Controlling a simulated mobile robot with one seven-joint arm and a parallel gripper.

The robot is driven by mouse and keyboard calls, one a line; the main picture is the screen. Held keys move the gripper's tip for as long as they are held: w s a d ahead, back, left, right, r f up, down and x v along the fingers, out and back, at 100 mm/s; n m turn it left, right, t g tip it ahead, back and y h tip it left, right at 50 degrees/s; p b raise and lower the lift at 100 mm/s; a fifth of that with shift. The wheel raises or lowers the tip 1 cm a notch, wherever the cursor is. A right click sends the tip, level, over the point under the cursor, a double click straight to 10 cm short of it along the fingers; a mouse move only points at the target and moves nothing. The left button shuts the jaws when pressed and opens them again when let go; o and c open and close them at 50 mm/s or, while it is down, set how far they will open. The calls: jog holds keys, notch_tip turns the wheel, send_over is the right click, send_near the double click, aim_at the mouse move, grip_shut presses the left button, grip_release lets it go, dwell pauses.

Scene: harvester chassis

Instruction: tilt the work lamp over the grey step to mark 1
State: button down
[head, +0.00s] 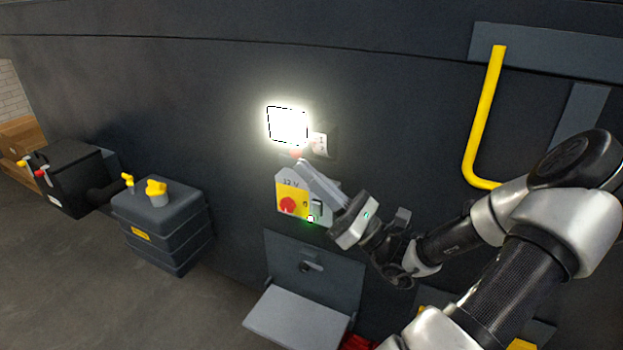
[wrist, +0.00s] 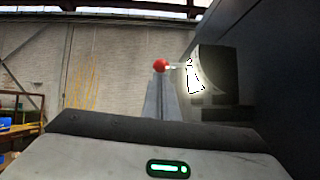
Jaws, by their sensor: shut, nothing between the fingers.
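The work lamp (head: 287,125) glows white on the dark chassis wall, above the grey step (head: 297,316). A small pale plate with marks (head: 320,144) sits just right of it; the marks are too small to read. A red ball knob (head: 296,154) is below the lamp. In the wrist view the red knob (wrist: 160,65) is on a thin rod leading right to a brightly lit pale plate (wrist: 197,82). My gripper (head: 301,167) is shut and empty, its fingertips close to the knob. I cannot tell whether they touch it.
A 12 V switch box (head: 291,201) with a red knob is behind and below my gripper. A yellow handrail (head: 485,115) is at upper right. A grey tank (head: 160,228) and a black box (head: 72,182) stand left. Floor left of the step is clear.

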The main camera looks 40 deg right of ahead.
jog(key=p, duration=0.1)
jog(key=r+p, duration=0.1)
jog(key=p, duration=0.1)
jog(key=shift+s+a+r, duration=0.1)
jog(key=shift+a, duration=0.15)
